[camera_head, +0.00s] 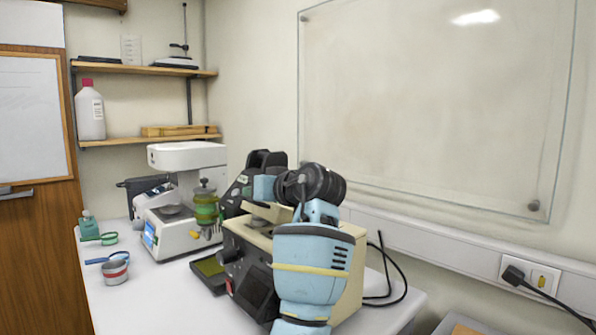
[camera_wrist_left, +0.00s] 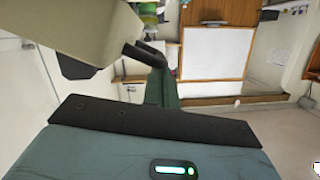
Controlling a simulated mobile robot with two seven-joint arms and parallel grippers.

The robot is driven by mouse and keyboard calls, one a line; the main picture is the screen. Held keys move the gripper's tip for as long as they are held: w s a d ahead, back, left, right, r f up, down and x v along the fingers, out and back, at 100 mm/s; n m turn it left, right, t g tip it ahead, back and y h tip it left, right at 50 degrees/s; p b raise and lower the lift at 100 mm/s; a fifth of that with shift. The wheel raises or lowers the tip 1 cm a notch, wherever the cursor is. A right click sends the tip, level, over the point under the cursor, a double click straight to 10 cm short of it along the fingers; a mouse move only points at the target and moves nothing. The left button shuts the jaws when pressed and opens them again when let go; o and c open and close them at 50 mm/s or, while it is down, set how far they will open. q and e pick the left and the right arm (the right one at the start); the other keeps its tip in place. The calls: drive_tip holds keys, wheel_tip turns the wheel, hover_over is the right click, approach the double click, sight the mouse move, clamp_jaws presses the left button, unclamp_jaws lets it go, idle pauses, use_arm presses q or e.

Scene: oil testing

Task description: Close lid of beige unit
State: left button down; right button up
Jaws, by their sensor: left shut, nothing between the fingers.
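The beige unit (camera_head: 350,262) stands on the white bench in the head view, with a dark front panel. My blue left arm covers much of its right side and top. A beige piece (camera_head: 268,212) shows at its top beside my wrist; I cannot tell how far open the lid is. In the left wrist view a beige part (camera_wrist_left: 75,28) fills the upper left, close to my left gripper (camera_wrist_left: 145,52). The dark fingers are together and empty, just by its edge; whether they touch it is unclear. My right gripper is not in view.
A white instrument (camera_head: 185,190) with a green-filled jar (camera_head: 206,205) stands left of the unit. A red-and-grey tin (camera_head: 114,272) and a green-yellow tray (camera_head: 208,267) are nearer the front. A black cable (camera_head: 392,285) loops at the right.

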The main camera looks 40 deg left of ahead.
use_arm(q)
drive_tip(key=shift+s+f+n+b, duration=0.2)
drive_tip(key=shift+s+f+n, duration=0.1)
drive_tip(key=shift+f, duration=0.2)
drive_tip(key=shift+s+f+n+b, duration=0.15)
drive_tip(key=shift+s+f+n, duration=0.15)
drive_tip(key=shift+f, duration=0.15)
drive_tip(key=shift+s+a+f+n+t+b, duration=0.1)
drive_tip(key=shift+s+f+n+t+b, duration=0.3)
drive_tip(key=shift+n, duration=0.3)
drive_tip(key=shift+s+f+n+t+b, duration=0.25)
drive_tip(key=shift+f+n+t, duration=0.15)
drive_tip(key=shift+f+n, duration=0.25)
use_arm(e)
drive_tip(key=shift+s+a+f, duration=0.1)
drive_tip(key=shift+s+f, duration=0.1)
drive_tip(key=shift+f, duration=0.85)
use_arm(q)
drive_tip(key=shift+r, duration=0.25)
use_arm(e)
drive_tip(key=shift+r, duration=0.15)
